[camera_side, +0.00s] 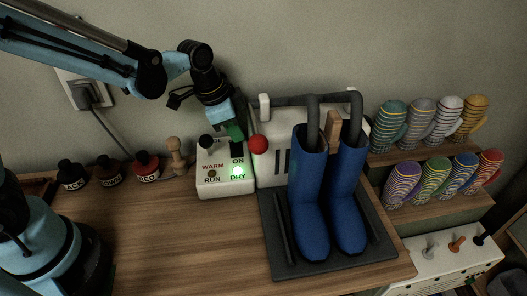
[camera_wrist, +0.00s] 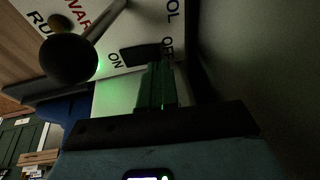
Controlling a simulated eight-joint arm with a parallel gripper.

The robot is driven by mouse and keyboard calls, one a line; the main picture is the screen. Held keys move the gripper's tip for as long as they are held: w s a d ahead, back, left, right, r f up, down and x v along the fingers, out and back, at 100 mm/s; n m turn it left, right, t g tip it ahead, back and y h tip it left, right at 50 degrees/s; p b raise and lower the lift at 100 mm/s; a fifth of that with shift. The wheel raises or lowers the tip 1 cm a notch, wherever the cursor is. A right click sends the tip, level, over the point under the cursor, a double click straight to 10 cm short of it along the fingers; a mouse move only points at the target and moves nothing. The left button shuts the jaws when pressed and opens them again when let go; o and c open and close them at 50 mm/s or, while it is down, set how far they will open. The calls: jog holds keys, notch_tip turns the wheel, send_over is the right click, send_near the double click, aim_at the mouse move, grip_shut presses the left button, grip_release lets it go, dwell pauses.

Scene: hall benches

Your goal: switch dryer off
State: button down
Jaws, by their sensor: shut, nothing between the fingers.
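The boot dryer (camera_side: 274,172) has two blue boots (camera_side: 309,205) upside of its mat, with dark pipes running down into their tops. The wrist view shows a black rocker switch (camera_wrist: 142,55) between the words ON and OFF. My gripper (camera_side: 237,134) is above the back of the box; its shut, empty green fingers (camera_wrist: 156,72) are close to the switch in the wrist view. I cannot tell whether they touch it. The switch's tilt is unclear.
A black ball-topped lever (camera_side: 206,141) rises from the box, left of my gripper; it shows large in the wrist view (camera_wrist: 68,58). A red ball knob (camera_side: 257,144) is close at the right. Small bottles (camera_side: 109,173) and a wooden peg (camera_side: 176,157) stand left.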

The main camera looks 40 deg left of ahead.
jog(key=shift+f, duration=0.1)
dwell(0.3)
jog(key=shift+w+a+f+g+h, duration=0.25)
jog(key=shift+f+g+h, duration=0.05)
jog(key=shift+f+h, duration=0.1)
jog(key=shift+d, duration=0.1)
jog(key=shift+s+d+r, duration=0.25)
jog(key=shift+s+d, duration=0.25)
jog(key=shift+s, duration=0.1)
jog(key=a+r, duration=0.3)
jog(key=r, duration=0.6)
jog(key=shift+s+a+r, duration=0.15)
jog(key=shift+s+a, duration=0.05)
jog(key=shift+a, duration=0.1)
